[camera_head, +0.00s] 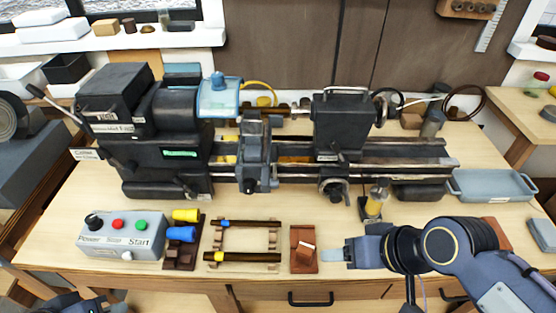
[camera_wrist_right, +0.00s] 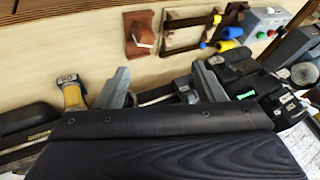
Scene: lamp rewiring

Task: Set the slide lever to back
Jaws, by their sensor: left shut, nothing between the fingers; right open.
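A dark lathe stands along the table in the head view. Its slide carriage (camera_head: 255,150) sits on the bed left of the tailstock (camera_head: 340,125). I cannot tell for sure which small handle is the slide lever, or its position. My left gripper (camera_head: 82,303) shows only in part at the bottom left edge of the head view; it is shut and empty, apart from the lathe. My right gripper (camera_wrist_right: 160,80) is open and empty in the right wrist view. My right arm comes in from the right in the head view, in front of the lathe bed.
The control box (camera_head: 120,235) with its buttons stands at the front left. Yellow and blue plugs (camera_head: 185,215), a wooden frame (camera_head: 245,257) and a red-brown block (camera_head: 303,262) lie along the front. A yellow bottle (camera_head: 375,207) stands near my right arm. A blue-grey tray (camera_head: 490,186) is at the right.

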